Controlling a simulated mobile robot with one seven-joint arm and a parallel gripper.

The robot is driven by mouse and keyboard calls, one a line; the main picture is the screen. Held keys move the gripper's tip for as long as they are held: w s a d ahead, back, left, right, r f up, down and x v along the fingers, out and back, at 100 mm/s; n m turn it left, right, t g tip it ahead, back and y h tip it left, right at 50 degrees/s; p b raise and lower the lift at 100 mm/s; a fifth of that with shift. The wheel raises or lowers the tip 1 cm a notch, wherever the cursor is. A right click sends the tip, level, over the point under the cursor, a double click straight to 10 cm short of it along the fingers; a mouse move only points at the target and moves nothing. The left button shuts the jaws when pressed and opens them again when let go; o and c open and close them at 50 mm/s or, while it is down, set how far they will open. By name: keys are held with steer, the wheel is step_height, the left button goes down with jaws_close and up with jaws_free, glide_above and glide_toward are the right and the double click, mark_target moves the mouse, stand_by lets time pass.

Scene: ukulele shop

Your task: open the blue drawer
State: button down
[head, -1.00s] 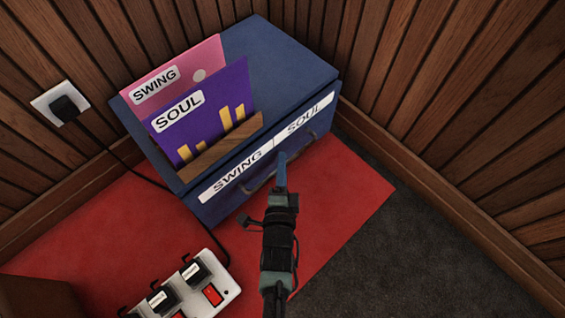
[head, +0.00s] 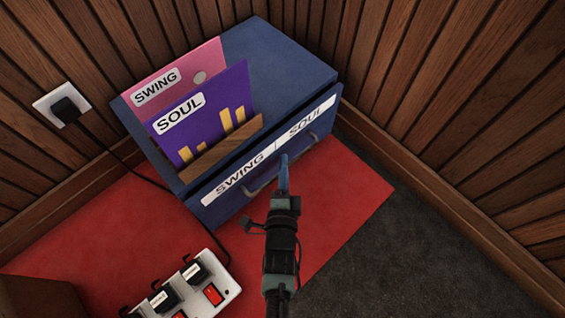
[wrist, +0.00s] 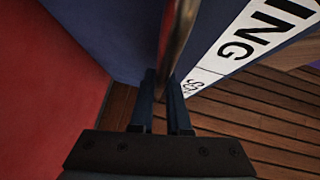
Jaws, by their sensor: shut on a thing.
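The blue drawer (head: 232,201) is the front of a blue cabinet (head: 285,60), with a white strip reading SWING and SOUL. Its front stands slightly out from the cabinet body, with a thin dark gap along the top. My gripper (head: 284,162) is at the middle of the drawer front, on its metal handle (head: 260,187). In the wrist view my gripper (wrist: 166,88) has its two fingers closed around the handle bar (wrist: 179,30). The inside of the drawer is hidden.
Pink and purple record sleeves (head: 208,108) stand in a wooden holder (head: 224,149) on the cabinet. A power strip (head: 190,290) with plugs lies on the red mat (head: 100,225). Wood-panelled walls enclose the corner. Dark carpet (head: 390,255) at the right is clear.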

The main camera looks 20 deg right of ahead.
steer(key=s+d+p, duration=0.3)
steer(key=s+d, duration=0.1)
steer(key=s, duration=0.7)
steer(key=s+d+p, duration=0.4)
steer(key=s, duration=0.7)
steer(key=shift+s, duration=0.1)
steer(key=c, duration=0.9)
jaws_free()
steer(key=shift+p, duration=0.3)
steer(key=p+v, duration=0.3)
steer(key=v, duration=1)
steer(key=shift+p, duration=0.4)
